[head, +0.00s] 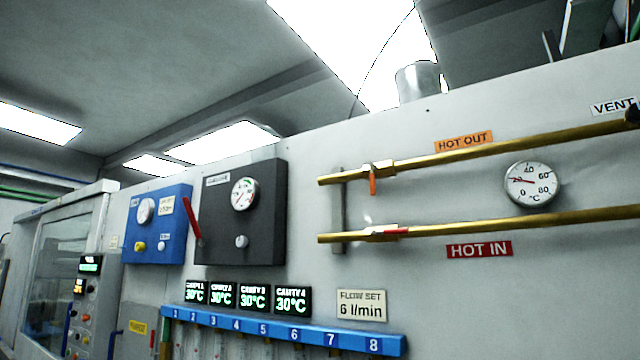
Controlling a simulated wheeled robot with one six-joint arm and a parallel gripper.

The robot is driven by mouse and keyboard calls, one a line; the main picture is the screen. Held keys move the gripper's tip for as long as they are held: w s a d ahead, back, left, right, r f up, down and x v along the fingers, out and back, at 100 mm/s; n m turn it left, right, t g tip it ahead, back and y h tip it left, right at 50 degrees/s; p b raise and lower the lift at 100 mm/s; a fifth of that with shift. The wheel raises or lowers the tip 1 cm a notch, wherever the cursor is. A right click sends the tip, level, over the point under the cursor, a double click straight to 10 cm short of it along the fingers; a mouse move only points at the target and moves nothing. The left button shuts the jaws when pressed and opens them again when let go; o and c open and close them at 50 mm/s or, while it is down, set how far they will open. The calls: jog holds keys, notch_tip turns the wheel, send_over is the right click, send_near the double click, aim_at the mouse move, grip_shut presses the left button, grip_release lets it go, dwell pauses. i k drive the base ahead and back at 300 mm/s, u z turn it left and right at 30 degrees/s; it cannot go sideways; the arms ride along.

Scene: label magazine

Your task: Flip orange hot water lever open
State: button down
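The orange lever (373,186) sits on a valve of the upper brass pipe (480,147), beside the orange HOT OUT label (464,142). It hangs down, across the pipe. A red lever (397,231) sits on the lower brass pipe (500,227), above the red HOT IN label (479,250), and lies along that pipe. My gripper is not in view.
A round temperature dial (531,184) is between the pipes at right. A black panel (250,215) with a red handle and a blue panel (157,225) are at left. A blue numbered rail (285,333) runs below. The wall around the orange lever looks clear.

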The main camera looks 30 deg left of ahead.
aim_at(373, 189)
jog(key=u, duration=0.45)
jog(key=k, duration=1.1)
jog(key=u, duration=0.7)
jog(key=i, duration=0.25)
jog(key=u, duration=0.85)
jog(key=i, duration=1.6)
jog(key=z, duration=0.4)
jog(key=i, duration=0.65)
jog(key=z, duration=0.45)
